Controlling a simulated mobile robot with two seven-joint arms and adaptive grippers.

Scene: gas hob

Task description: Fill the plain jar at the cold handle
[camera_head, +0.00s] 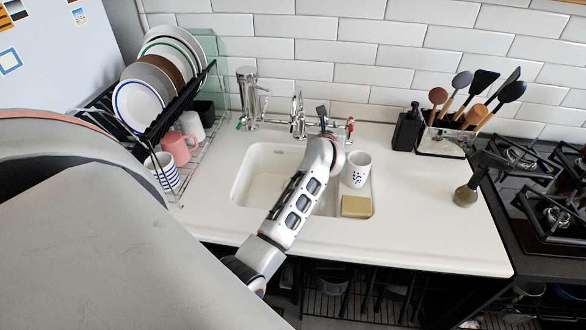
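My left gripper (325,122) reaches over the sink to the tap (298,112) at the back wall. Its fingers are small and partly hidden by my arm, so I cannot tell whether they are open or touch the tap. A red-marked handle (350,126) is just right of the gripper. A green-marked fitting (240,122) is at the left, by a shiny steel cylinder (249,92). A white jar with blue marks (356,170) stands upright at the small right basin. I cannot make out a plain jar for sure. My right gripper is not in view.
The large sink basin (253,182) looks empty. A tan sponge-like block (356,206) lies in front of the jar. A dish rack (195,150) with plates and mugs is left. A utensil holder (443,140), dark bottle (407,128) and hob (545,190) are right. The right counter is mostly clear.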

